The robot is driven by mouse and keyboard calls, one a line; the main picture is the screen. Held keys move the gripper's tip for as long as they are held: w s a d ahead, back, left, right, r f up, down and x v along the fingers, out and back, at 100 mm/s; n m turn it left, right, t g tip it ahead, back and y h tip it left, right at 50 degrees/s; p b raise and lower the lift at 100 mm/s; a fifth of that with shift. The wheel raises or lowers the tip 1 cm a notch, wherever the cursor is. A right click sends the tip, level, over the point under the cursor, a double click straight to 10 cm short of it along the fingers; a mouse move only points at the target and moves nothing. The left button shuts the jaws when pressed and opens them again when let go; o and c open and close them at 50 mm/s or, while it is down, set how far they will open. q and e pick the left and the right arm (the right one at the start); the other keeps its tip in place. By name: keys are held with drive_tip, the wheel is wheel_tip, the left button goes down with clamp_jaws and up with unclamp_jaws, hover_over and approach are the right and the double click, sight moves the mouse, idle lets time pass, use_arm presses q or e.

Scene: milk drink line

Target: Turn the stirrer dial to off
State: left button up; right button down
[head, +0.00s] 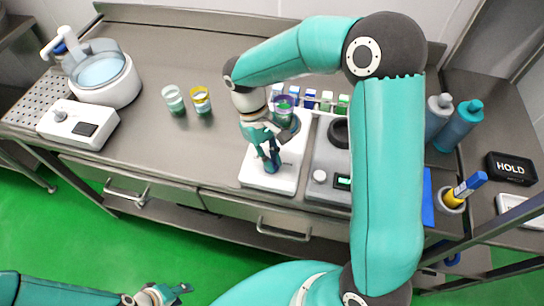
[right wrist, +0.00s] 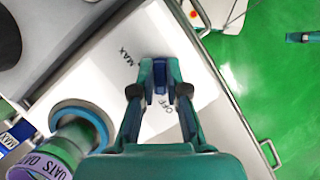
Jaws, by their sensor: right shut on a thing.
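The white stirrer (head: 253,177) stands near the front edge of the steel bench in the head view. Its top (right wrist: 185,45) fills the middle of the right wrist view, printed with MAX and OFF. My right gripper (head: 274,174) points down over its front part. In the right wrist view its fingers (right wrist: 160,80) are closed around the dark blue dial (right wrist: 160,88). The fingers hide much of the dial, so its exact pointing is unclear. My left gripper (head: 178,291) hangs low over the green floor, away from the bench; its opening is too small to judge.
A purple-rimmed beaker (right wrist: 55,155) stands on the stirrer's round blue-ringed plate (right wrist: 97,120), close to my right gripper. A grey device (head: 321,177) stands right of the stirrer. Two small cups (head: 174,99) (head: 201,100) stand to the left, with clear bench between.

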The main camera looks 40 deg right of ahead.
drive_tip(key=shift+w+r+n+h, duration=0.1)
drive_tip(key=shift+w+n+h, duration=0.15)
drive_tip(key=shift+n, duration=0.25)
drive_tip(key=c, duration=1.2)
unclamp_jaws()
drive_tip(key=shift+s, duration=0.1)
drive_tip(key=v, duration=1.1)
drive_tip(key=shift+r, duration=0.4)
